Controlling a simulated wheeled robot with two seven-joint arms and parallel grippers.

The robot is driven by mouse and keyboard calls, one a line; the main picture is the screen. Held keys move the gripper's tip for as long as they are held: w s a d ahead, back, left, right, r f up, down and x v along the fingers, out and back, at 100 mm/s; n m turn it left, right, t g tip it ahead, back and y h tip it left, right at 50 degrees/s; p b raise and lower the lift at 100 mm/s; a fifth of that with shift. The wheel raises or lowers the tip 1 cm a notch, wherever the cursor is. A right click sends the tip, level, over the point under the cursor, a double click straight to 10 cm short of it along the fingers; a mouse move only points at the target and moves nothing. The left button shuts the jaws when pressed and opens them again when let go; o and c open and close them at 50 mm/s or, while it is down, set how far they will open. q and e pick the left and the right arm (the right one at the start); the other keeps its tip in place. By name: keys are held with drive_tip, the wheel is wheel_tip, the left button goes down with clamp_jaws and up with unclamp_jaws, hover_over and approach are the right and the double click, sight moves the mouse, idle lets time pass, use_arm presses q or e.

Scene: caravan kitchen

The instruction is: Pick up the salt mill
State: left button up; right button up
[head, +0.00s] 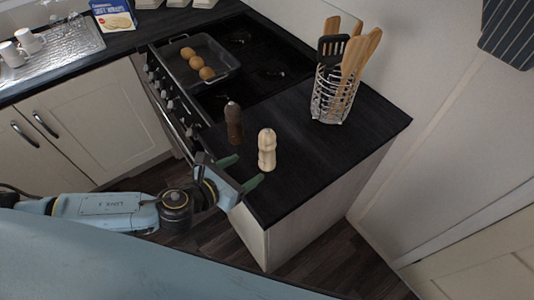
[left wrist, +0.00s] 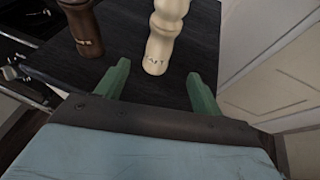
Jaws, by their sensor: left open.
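The salt mill is the pale wooden mill (head: 267,150), upright on the black counter (head: 310,158) near its front edge. In the left wrist view the salt mill (left wrist: 163,36) has small lettering low on its body, and its top is cut off by the frame. A dark brown mill (head: 233,122) stands upright to its left; the dark mill (left wrist: 84,28) also shows in the wrist view. My left gripper (head: 245,170) is open and empty at the counter edge. Its green fingers point at the salt mill, whose base lies just beyond and between the fingertips. My right gripper is out of view.
A wire utensil holder (head: 333,96) with wooden tools and a black turner stands behind the mills. The stove to the left carries a tray (head: 222,62) with three round brown items. The counter right of the salt mill is clear.

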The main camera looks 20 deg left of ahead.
sight(262, 159)
use_arm(q)
drive_tip(key=x, duration=0.7)
drive_tip(key=shift+w+d, duration=0.15)
drive_tip(key=shift+w, duration=0.1)
drive_tip(key=shift+f+b+x, duration=0.25)
drive_tip(key=shift+b+x, duration=0.05)
drive_tip(key=shift+x, duration=2.35)
drive_tip(key=shift+s, duration=0.1)
